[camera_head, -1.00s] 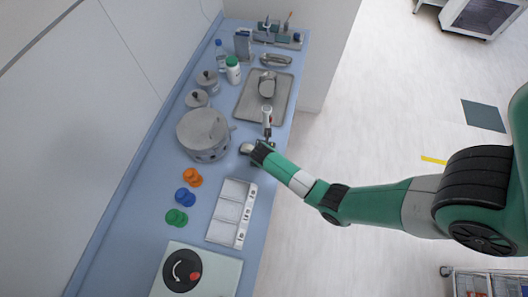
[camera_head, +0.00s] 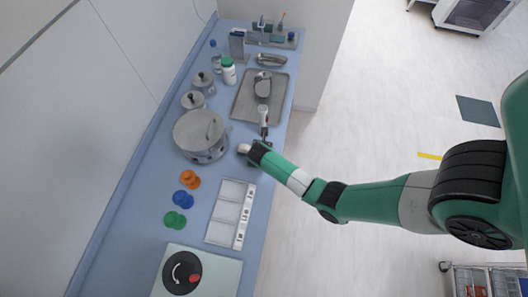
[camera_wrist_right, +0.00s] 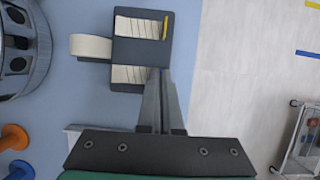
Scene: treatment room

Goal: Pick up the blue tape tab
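A dark tape dispenser (camera_wrist_right: 139,52) with a cream roll (camera_wrist_right: 90,46) at its side lies on the blue counter; the roll also shows in the head view (camera_head: 243,149). A yellow tab (camera_wrist_right: 165,27) lies on its right part. A small bluish patch, possibly the blue tape tab (camera_wrist_right: 154,73), shows at the dispenser's lower right, mostly hidden by my fingertips. My right gripper (camera_wrist_right: 161,72) has its fingertips at this spot, close together; whether they touch or grip the tab cannot be told. In the head view the right gripper (camera_head: 259,149) covers part of the dispenser. My left gripper is out of view.
A grey pot (camera_head: 201,136) stands left of the dispenser. Orange (camera_head: 190,180), blue (camera_head: 183,199) and green (camera_head: 175,220) round pieces lie below it. A white compartment tray (camera_head: 231,213) is nearby. A metal tray (camera_head: 248,112) lies beyond. The counter's edge is close on the right.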

